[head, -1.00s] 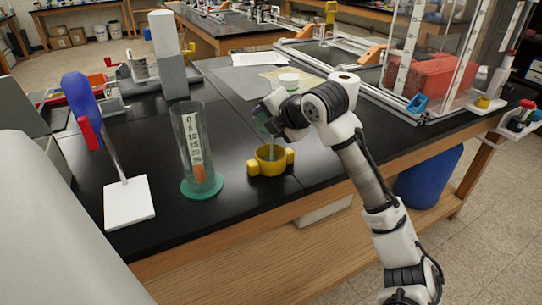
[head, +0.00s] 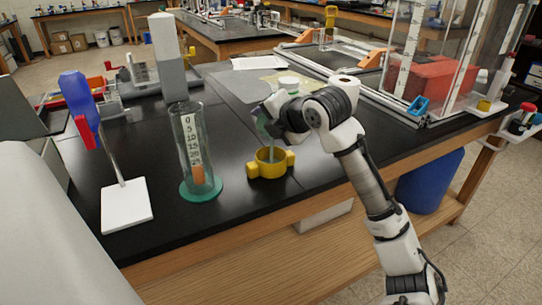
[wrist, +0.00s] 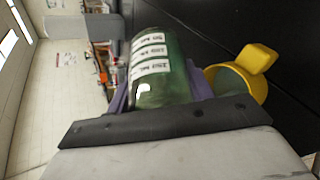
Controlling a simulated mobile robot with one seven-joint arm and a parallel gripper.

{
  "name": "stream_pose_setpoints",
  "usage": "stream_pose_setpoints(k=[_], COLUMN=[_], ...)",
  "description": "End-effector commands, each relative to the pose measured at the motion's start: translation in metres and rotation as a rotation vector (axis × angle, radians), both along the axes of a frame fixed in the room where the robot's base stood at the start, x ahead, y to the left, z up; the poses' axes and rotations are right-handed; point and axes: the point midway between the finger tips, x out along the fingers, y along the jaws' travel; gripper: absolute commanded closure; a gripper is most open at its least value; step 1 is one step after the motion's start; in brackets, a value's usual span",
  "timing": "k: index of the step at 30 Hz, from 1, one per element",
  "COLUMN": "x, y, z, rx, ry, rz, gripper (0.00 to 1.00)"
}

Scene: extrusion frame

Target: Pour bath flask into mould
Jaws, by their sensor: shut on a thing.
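My gripper (wrist: 160,92), with purple finger pads, is shut on the bath flask (wrist: 152,62), a clear vessel with green contents and white printed labels. In the head view the flask (head: 263,124) is tilted above the mould and partly hidden by my wrist. The mould (head: 268,166) is a round yellow cup with two side lugs, standing on the black bench. A thin greenish streak runs from the flask down into the mould. In the wrist view the mould (wrist: 262,62) shows green inside, partly behind the gripper.
A graduated cylinder (head: 195,150) on a green base stands just left of the mould. Further left is a stand with a white base plate (head: 126,206) and a blue top. A clear-walled frame with a red block (head: 447,72) is at the right. The bench's front edge is close.

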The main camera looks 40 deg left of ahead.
Motion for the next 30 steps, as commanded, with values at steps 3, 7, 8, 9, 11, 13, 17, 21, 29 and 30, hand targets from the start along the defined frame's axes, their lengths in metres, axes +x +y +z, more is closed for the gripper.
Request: stream_pose_setpoints(k=[3,7,8,9,11,13,17,21,29,30], x=[0.0000,-0.0001,-0.0002,-0.0002,-0.0003,-0.0004,-0.0006,-0.0006,-0.0008,-0.0007], y=[-0.0003,-0.0006,-0.0006,-0.0006,-0.0007,-0.0008,-0.0009,-0.0007,-0.0006,-0.0007], z=[-0.0001,0.0002,0.0004,0.0005,0.0007,0.0009,0.0009,0.0001,-0.0014,-0.0016], rx=[0.007,0.015,0.016,0.019,0.022,0.027,0.035,0.044,0.058,0.060], ry=[-0.006,-0.012,-0.013,-0.015,-0.018,-0.022,-0.027,-0.033,-0.045,-0.047], rz=[0.000,0.000,-0.001,-0.001,-0.001,-0.001,0.000,0.000,0.001,0.000], gripper=[0.72,0.72,0.72,0.72,0.72,0.72,0.72,0.72,0.72,0.72])
